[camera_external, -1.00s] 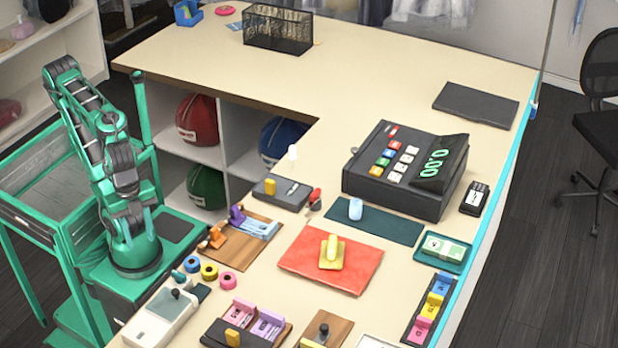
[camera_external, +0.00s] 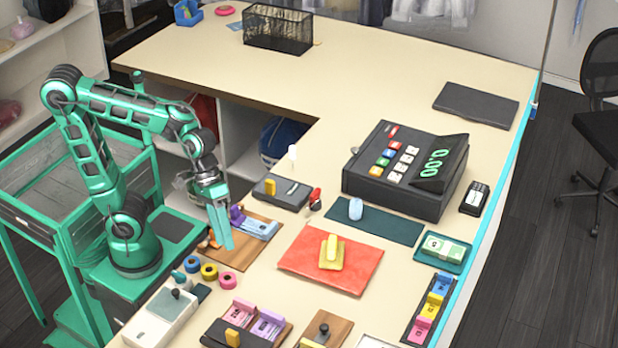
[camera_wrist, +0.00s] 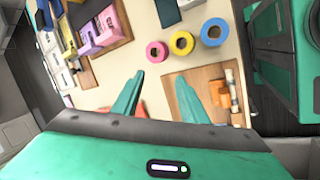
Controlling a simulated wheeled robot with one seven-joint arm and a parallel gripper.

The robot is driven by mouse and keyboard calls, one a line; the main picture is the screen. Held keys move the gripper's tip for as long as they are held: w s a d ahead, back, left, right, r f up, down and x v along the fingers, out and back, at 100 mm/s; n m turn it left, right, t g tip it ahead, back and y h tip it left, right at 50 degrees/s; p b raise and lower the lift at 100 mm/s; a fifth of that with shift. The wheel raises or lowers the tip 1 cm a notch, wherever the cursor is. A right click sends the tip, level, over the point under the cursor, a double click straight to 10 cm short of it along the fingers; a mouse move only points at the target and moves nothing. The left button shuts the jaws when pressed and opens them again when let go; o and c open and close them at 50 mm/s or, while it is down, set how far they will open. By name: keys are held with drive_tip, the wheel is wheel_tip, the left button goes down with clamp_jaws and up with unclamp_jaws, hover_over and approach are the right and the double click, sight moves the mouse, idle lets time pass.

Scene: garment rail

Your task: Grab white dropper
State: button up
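A small white upright piece (camera_external: 293,152) stands at the counter's inner edge, behind a dark box with a yellow tab. It may be the white dropper, but it is too small to be sure. My gripper (camera_external: 222,236) hangs fingers-down over the wooden board (camera_external: 236,258) at the counter's left, left of and nearer than the white piece. In the wrist view my gripper (camera_wrist: 160,76) has its two green fingers apart with nothing held between them. No clear dropper shows in the wrist view.
The wooden board carries orange, purple and blue items. Tape rolls (camera_external: 209,271) lie in front of it. The dark box (camera_external: 282,193), red mat (camera_external: 300,262), and cash register (camera_external: 400,170) stand to the right. The far counter is mostly clear.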

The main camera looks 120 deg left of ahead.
drive_tip(key=w+a+n+t+y, duration=0.25)
drive_tip(key=a+n+t, duration=0.35)
drive_tip(key=a+n, duration=1.4)
drive_tip(key=s+a+r+n+y, duration=0.1)
drive_tip(key=s+a+n+y, duration=0.2)
drive_tip(key=a, duration=0.5)
drive_tip(key=s+a+r+n+t+y, duration=0.1)
drive_tip(key=s+a+n, duration=0.2)
drive_tip(key=s+a, duration=0.35)
drive_tip(key=s+a+r+n+y, duration=0.1)
drive_tip(key=s+a+n+y, duration=0.25)
drive_tip(key=a, duration=0.55)
approach(293, 157)
drive_tip(key=w+a, duration=0.1)
drive_tip(key=a, duration=0.2)
drive_tip(key=shift+w+r+h, duration=0.1)
drive_tip(key=shift+w+h, duration=0.1)
drive_tip(key=shift+h, duration=0.1)
drive_tip(key=x, duration=0.4)
drive_tip(key=shift+w+a, duration=0.1)
drive_tip(key=shift+w, duration=0.15)
drive_tip(key=shift+x, duration=3.1)
drive_tip(key=shift+w+r, duration=0.15)
clamp_jaws()
